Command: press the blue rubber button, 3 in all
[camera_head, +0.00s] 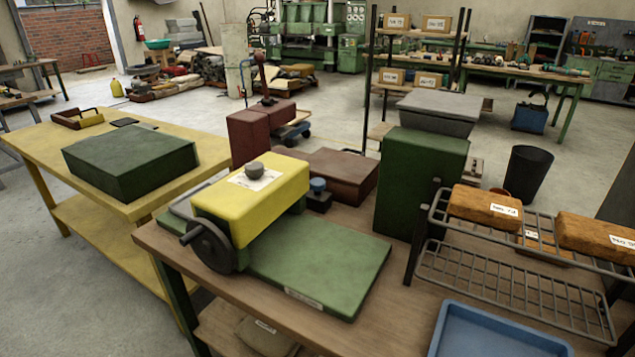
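A blue round button (317,185) sits on a small dark block (319,201) behind the right end of a yellow machine housing (252,192). The button's top is uncovered; part of its dark block is hidden by the housing. The housing has a grey knob and a white label on top and a dark handwheel (208,245) at its front left. It stands on a green base plate (325,265) on a wooden table (180,252). Neither of my grippers is in view, and nothing touches the button.
A tall green box (422,185) stands right of the button, and a reddish-brown machine part (340,175) lies behind it. A wire rack (510,280) with brown packages and a blue tray (490,335) fill the table's right side. A yellow table (95,180) is at left.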

